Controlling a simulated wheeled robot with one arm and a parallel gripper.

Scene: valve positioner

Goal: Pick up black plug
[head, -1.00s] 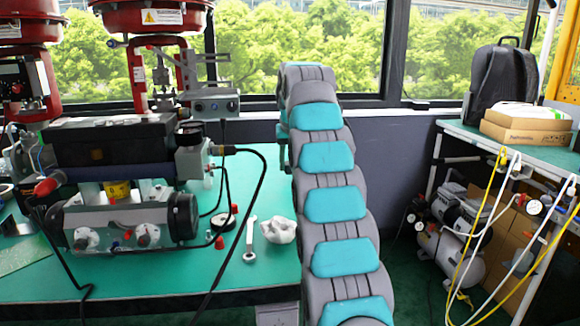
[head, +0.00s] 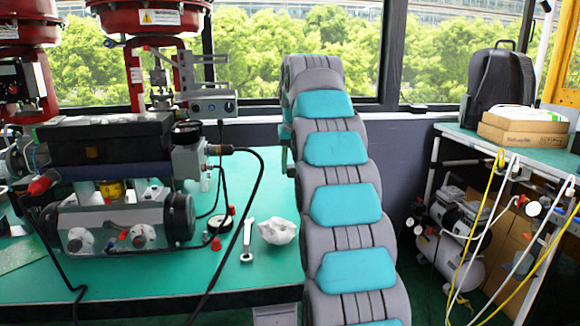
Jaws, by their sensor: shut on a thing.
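My arm, grey with teal pads, reaches away from me up the middle of the head view and hides its own far end. My gripper is not visible, so what it holds cannot be seen. I cannot make out a loose black plug for certain. A black cable with a black connector (head: 222,150) runs from the grey housing (head: 190,163) on the side of the valve unit and hangs down over the table's front.
The green table (head: 180,284) holds a wrench (head: 247,240), a crumpled white cloth (head: 279,231), a black disc (head: 220,224) and small red caps. The valve assembly (head: 100,145) fills its left. A side bench (head: 455,131) with boxes and a backpack (head: 499,88) stands right.

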